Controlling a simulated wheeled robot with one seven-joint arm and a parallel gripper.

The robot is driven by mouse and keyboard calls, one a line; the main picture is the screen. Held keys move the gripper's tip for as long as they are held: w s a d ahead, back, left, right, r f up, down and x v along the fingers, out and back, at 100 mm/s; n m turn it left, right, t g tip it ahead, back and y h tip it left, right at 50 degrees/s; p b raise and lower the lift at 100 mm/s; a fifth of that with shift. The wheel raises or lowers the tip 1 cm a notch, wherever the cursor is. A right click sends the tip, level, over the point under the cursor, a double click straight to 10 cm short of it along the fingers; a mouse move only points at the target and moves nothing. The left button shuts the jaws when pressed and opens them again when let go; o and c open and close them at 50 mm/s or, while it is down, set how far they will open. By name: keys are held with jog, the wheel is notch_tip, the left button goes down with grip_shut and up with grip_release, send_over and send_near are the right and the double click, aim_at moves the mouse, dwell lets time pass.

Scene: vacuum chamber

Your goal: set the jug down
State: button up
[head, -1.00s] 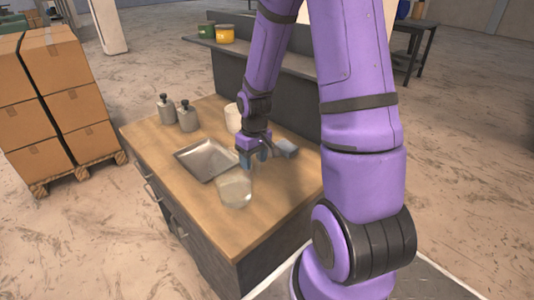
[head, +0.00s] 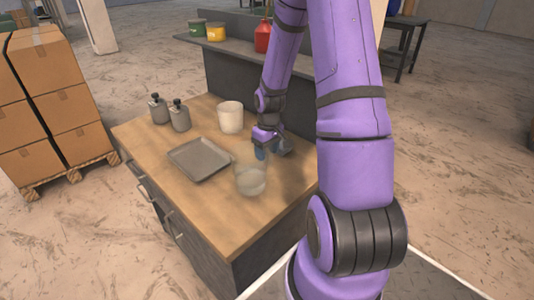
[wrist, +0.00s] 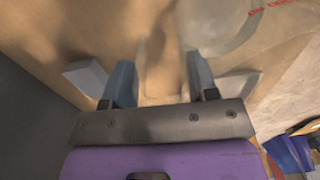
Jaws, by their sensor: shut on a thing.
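The clear jug (head: 250,181) is over the right part of the wooden worktop (head: 215,225), looking upright and slightly blurred. Its see-through rounded body also shows in the wrist view (wrist: 215,25), at the top and right of centre. My gripper (head: 261,153) is just behind the jug in the head view. In the wrist view its two blue-grey fingers (wrist: 160,80) stand on either side of a pale see-through strip, which looks like the jug's handle, and are shut on it. I cannot tell whether the jug's base touches the worktop.
A grey metal tray (head: 200,174) lies left of the jug. A white pot (head: 230,117) and two grey bottles (head: 179,116) (head: 158,110) stand at the back. A pale block (wrist: 85,76) is beside the left finger. Bare wood lies in front of the tray.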

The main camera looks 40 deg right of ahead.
jog(key=shift+f, duration=0.55)
jog(key=o, duration=1.4)
jog(key=r, duration=1.2)
jog(key=shift+d+r, duration=0.15)
jog(key=shift+d, duration=0.1)
jog(key=s+a+r+t+h, duration=0.1)
jog(key=s+a+r+t, duration=0.1)
jog(key=s+a+r, duration=0.5)
jog(key=s+a+r+t+h, duration=0.1)
jog(key=s+a+r, duration=0.2)
jog(key=a+r, duration=0.75)
jog(key=s+a+r+t, duration=0.1)
jog(key=s+r, duration=0.1)
jog(key=s, duration=0.2)
jog(key=s+a+r+t+y, duration=0.1)
jog(key=s+r, duration=0.1)
jog(key=s, duration=0.3)
jog(key=shift+s+a+r, duration=0.25)
jog(key=shift+a+r, duration=0.05)
jog(key=shift+r, duration=0.1)
